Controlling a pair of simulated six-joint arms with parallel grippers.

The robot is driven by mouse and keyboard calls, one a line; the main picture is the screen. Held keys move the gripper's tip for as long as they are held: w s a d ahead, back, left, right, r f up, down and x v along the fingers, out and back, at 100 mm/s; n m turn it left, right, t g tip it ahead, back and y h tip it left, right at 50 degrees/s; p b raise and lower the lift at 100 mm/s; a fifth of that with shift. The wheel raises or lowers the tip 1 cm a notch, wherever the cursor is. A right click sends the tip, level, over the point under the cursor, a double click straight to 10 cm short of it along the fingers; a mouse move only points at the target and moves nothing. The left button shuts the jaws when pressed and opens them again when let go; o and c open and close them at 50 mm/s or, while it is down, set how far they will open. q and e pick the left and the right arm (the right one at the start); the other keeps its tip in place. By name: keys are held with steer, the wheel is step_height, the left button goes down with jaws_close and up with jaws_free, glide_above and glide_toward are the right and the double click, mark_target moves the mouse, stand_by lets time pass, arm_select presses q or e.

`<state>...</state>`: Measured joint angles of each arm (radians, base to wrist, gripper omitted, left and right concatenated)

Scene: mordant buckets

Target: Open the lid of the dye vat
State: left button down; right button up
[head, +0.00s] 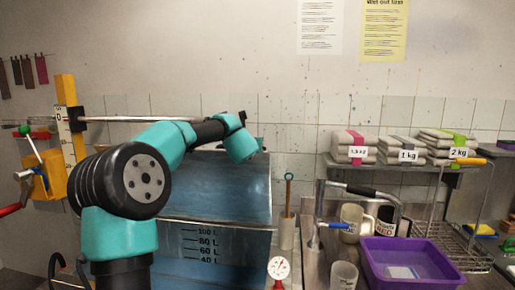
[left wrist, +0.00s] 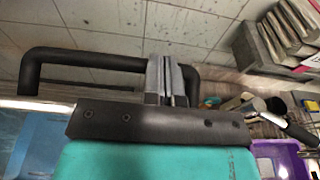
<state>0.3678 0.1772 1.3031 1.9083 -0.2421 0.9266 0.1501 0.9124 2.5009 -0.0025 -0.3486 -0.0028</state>
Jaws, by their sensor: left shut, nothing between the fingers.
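The dye vat (head: 205,262) stands in the middle of the head view, with litre marks on its front. A blue panel (head: 215,190) rises above its front edge; I cannot tell whether it is the lid or an inner wall. My left arm reaches across it, and its gripper is mostly hidden by my wrist there. In the left wrist view my left gripper (left wrist: 167,75) is shut and empty. A black bar handle (left wrist: 85,55) runs beside and apparently behind its fingers; contact is unclear. My right gripper is not in view.
Right of the vat are a dial (head: 279,268), a purple tub (head: 412,265), mugs (head: 351,222) and a wire rack (head: 440,236). A shelf with labelled bundles (head: 408,155) is on the wall. A yellow post (head: 68,120) and crank (head: 35,155) stand left.

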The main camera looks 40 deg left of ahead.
arm_select(q)
steer(key=shift+f, duration=0.15)
stand_by(0.3)
steer(key=v, duration=1.7)
steer(key=shift+s, duration=0.2)
step_height(320, 180, down, 14)
steer(key=a+m+g+y, duration=0.25)
steer(key=m+y, duration=0.35)
steer(key=m, duration=1.4)
steer(key=w+d+m+t+h, duration=0.1)
steer(key=d+m+t, duration=0.6)
steer(key=m, duration=0.9)
steer(key=shift+w+f+t+h, duration=0.2)
steer(key=shift+t+h, duration=0.3)
steer(key=shift+t, duration=0.35)
steer(key=shift+a, duration=0.1)
